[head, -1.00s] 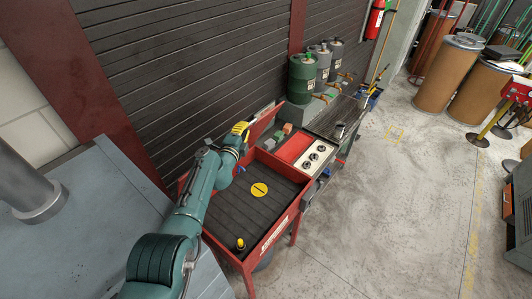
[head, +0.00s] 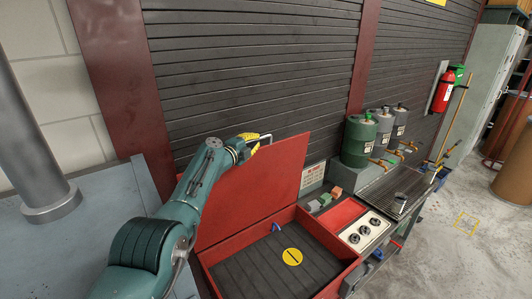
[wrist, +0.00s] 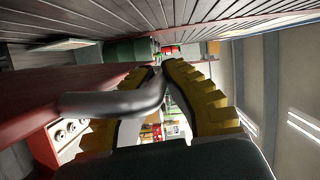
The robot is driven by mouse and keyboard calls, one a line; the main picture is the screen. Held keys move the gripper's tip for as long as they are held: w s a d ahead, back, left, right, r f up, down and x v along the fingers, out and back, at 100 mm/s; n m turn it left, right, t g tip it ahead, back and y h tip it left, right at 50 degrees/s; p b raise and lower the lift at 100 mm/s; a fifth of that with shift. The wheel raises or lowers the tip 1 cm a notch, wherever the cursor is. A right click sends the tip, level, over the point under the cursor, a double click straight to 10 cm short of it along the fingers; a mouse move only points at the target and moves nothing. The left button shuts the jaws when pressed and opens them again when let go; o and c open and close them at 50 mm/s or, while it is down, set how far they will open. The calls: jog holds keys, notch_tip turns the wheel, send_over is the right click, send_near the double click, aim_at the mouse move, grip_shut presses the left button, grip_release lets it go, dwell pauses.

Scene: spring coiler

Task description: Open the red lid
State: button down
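The red lid (head: 262,178) stands raised and tilted back on the red box (head: 232,257) in the head view. Its broad red face shows. A grey metal handle (head: 265,137) sits at its top edge and also shows in the wrist view (wrist: 115,103). The box's dark slatted inside shows, with a yellow disc (head: 292,256).
A red tray and a panel with black knobs (head: 364,229) lie right of the box. Green and grey canisters (head: 359,141) stand behind a metal grate (head: 392,187). The slatted wall (head: 250,60) is close behind the lid. Free floor (head: 450,260) lies to the right.

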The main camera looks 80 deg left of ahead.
jog(key=shift+s+a, duration=0.25)
jog(key=shift+s, duration=0.05)
jog(key=c, duration=1.1)
grip_release()
